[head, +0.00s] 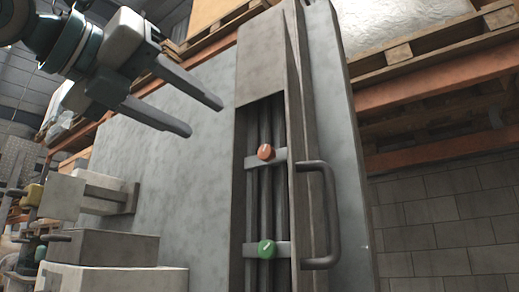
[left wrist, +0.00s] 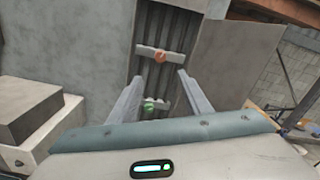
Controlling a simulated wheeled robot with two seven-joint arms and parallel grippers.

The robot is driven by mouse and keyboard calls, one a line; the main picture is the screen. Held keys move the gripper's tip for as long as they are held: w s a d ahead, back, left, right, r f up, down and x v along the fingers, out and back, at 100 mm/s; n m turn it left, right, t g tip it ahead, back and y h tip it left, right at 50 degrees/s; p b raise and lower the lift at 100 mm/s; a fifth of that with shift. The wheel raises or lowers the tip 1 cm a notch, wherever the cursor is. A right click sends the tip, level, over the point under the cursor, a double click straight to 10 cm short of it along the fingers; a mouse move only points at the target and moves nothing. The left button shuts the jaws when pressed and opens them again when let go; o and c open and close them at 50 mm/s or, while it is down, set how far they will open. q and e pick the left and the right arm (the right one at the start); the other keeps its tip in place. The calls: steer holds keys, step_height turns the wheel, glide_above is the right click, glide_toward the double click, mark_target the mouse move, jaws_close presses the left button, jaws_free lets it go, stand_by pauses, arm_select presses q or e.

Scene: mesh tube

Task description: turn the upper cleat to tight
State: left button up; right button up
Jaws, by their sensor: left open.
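The upper cleat (head: 265,152) has a round orange-red knob on a light grey bar across dark vertical tubes in a recess of a grey panel. It also shows in the left wrist view (left wrist: 159,57). The lower cleat (head: 266,249) has a green knob on a similar bar; in the left wrist view (left wrist: 149,105) it shows between my fingers. My left gripper (head: 206,118) is open and empty, up and left of the upper cleat, apart from it. My right gripper does not show.
A grey bar handle (head: 328,215) stands out just right of the recess. Grey boxes (head: 115,247) stand at the lower left. Orange racking with wooden pallets (head: 430,45) is behind at the right. The panel face (head: 190,180) left of the recess is bare.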

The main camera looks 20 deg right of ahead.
arm_select(q)
steer(key=shift+w+d, duration=0.1)
steer(key=shift+d, duration=0.05)
steer(key=p, duration=0.8)
glide_toward(264, 152)
steer(key=x, duration=0.7)
steer(key=shift+w+d+r, duration=0.15)
steer(key=shift+r, duration=0.05)
steer(key=shift+w+d+f+p, duration=0.15)
steer(key=shift+w+d+p, duration=0.25)
steer(key=shift+d, duration=0.1)
steer(key=c, duration=1)
